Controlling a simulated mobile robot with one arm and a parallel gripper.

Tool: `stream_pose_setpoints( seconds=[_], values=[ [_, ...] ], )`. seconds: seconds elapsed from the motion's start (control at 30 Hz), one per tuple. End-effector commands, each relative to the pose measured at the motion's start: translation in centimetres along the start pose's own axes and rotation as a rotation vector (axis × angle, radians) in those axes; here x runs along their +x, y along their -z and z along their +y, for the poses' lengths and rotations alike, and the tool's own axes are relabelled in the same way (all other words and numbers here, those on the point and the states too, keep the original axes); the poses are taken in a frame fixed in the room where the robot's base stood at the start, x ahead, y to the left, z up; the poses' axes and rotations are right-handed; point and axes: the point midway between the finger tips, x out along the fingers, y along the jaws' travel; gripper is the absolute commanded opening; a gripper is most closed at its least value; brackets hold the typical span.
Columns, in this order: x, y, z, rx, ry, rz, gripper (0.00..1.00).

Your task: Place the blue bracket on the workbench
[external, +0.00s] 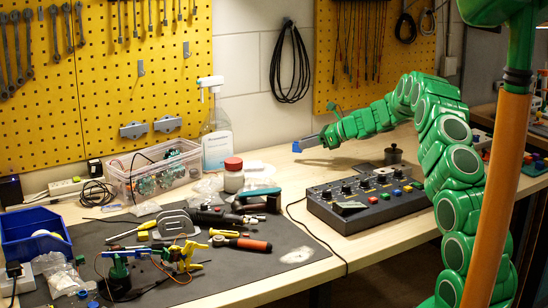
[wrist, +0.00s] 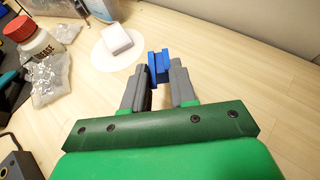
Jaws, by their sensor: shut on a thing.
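My gripper (external: 318,139) is at the back of the wooden workbench (external: 355,250), near the wall in the external view. In the wrist view my gripper (wrist: 160,76) has its two grey fingers closed on the blue bracket (wrist: 159,63), which sticks out past the fingertips. In the external view the blue bracket (external: 306,143) is a small blue shape at the tip of my arm, just above or at the bench surface. I cannot tell whether it touches the wood. The bracket's lower part is hidden between the fingers.
In the wrist view a white block (wrist: 117,40) sits on a round white patch left of the bracket. A red-capped bottle (wrist: 30,36) and clear bags lie farther left. Bare wood is free to the right. A control box (external: 368,203) stands in front of my arm.

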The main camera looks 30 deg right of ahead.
Motion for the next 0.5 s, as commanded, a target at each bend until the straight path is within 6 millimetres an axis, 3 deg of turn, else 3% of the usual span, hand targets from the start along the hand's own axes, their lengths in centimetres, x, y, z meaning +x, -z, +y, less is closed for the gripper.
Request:
stream_pose_setpoints(
  seconds=[0.27, 0.5],
  values=[
    [0.7, 0.7, -0.4, 0.003, -0.002, 0.001, 0.00],
    [1.9, 3.3, -0.4, 0.004, -0.002, 0.000, 0.00]
  ],
)
